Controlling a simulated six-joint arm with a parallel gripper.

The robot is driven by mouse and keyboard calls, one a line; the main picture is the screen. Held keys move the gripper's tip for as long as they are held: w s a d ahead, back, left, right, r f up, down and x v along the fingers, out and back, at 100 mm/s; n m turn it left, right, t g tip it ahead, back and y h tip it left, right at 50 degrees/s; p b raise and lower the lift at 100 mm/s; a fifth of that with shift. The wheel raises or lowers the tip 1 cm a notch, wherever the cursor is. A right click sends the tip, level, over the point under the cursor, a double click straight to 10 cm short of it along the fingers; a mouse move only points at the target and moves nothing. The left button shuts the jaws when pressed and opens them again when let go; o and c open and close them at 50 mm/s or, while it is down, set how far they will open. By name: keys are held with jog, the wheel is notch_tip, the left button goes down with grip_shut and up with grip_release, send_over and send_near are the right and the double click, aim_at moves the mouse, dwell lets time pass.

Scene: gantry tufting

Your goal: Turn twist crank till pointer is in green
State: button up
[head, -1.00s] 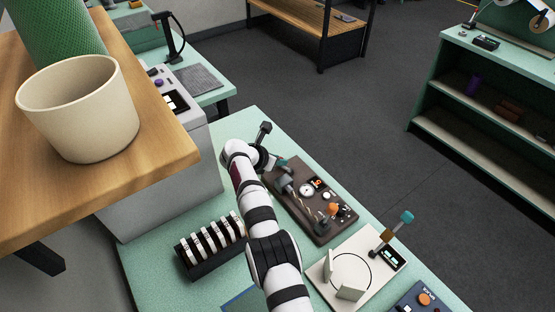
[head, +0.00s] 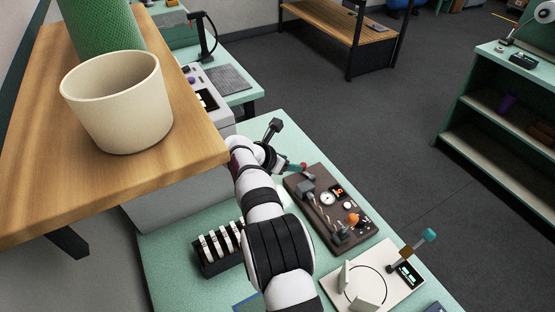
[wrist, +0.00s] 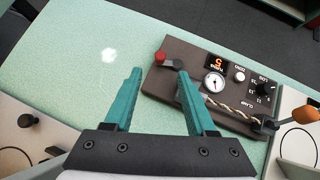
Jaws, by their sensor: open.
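A brown board (head: 345,240) lies on the bench; it also shows in the wrist view (wrist: 172,92). At its far left end is a crank with a red knob (wrist: 162,57) on a grey arm; the knob also shows in the head view (head: 303,166). A round white dial (wrist: 214,83) sits mid-board; its pointer is too small to read, and no green zone can be told. A twisted cord (wrist: 232,106) runs along the board. My gripper (wrist: 158,74) is open and empty, its teal fingers on either side of the crank knob's line of view; contact cannot be told.
A display (wrist: 217,62) reads 5. An orange lever (wrist: 298,116) stands at the board's right end. A pale plate with a crank (head: 375,285) and a black rack (head: 215,255) are nearby. A wooden shelf with a cream pot (head: 120,110) overhangs at left.

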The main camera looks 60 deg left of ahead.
jog(key=v, duration=0.7)
jog(key=shift+s+r, duration=0.2)
jog(key=shift+d, duration=0.1)
